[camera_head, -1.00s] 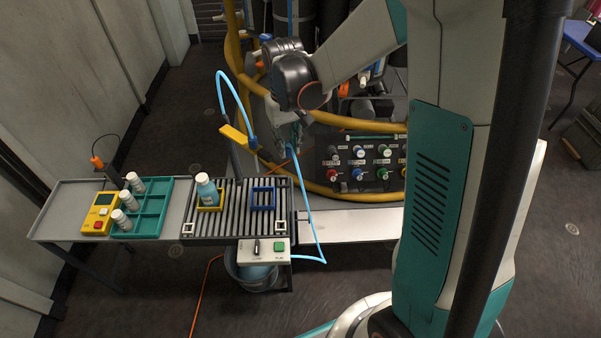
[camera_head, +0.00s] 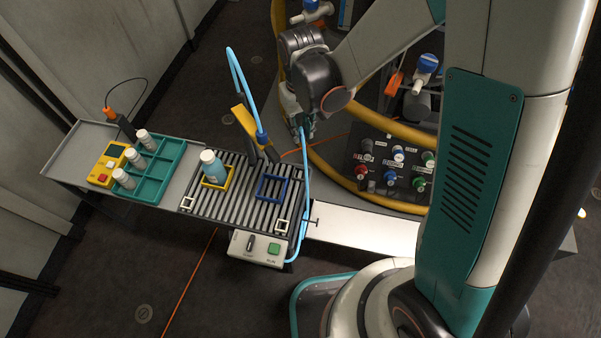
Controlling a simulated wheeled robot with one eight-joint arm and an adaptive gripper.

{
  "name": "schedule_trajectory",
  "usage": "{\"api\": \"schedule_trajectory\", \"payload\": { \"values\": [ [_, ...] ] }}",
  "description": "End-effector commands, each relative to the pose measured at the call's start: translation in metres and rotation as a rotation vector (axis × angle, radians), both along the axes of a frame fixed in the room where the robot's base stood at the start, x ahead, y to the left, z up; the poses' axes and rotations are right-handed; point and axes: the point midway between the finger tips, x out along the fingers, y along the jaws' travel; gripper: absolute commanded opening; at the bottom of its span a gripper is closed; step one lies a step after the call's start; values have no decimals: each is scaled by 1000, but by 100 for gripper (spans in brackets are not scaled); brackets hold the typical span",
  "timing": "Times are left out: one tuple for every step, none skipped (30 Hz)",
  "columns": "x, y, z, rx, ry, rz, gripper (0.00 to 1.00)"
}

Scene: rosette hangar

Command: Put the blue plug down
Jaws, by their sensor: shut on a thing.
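My gripper (camera_head: 303,128) is shut at the far right of the roller table, above and behind the square blue frame (camera_head: 272,188). The arm hides most of its jaws and what they hold. A light blue hose (camera_head: 306,180) runs from the table's front right up to the jaws. A dark blue plug-like fitting (camera_head: 262,137) on a second stretch of light blue hose (camera_head: 236,62) shows just left of the gripper, beside a yellow bar (camera_head: 241,116). I cannot tell whether the jaws touch this fitting.
A white-capped blue bottle (camera_head: 212,166) stands in a yellow frame (camera_head: 206,184). A green tray (camera_head: 168,182) holds white bottles, beside a yellow device (camera_head: 107,163). A control box (camera_head: 258,248) hangs at the front. A valve panel (camera_head: 392,165) and a thick yellow hose (camera_head: 282,92) stand behind.

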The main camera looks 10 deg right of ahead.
Motion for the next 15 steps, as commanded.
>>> {"api": "schedule_trajectory", "payload": {
  "values": [
    [-2, 3, -7, 0, 0, 8, 5],
    [-2, 4, -11, 0, 0, 10, 5],
    [-3, 4, -19, 0, 0, 10, 5],
    [-2, 4, -25, 0, 0, 10, 5],
    [-2, 4, -32, 0, 0, 10, 5],
    [-2, 4, -43, 0, 0, 9, 5],
    [-2, 4, -51, 0, 0, 9, 5],
    [-2, 4, -58, 0, 0, 9, 5],
    [-2, 4, -68, 0, 0, 9, 5],
    [-2, 4, -75, 0, 0, 9, 5],
    [-2, 4, -83, 0, 0, 9, 5],
    [-2, 4, -92, 0, 0, 9, 5],
    [-2, 4, -100, 0, 0, 9, 5],
    [-2, 4, -107, 0, 0, 8, 5],
    [-2, 4, -116, 0, 0, 8, 5]
  ]
}}
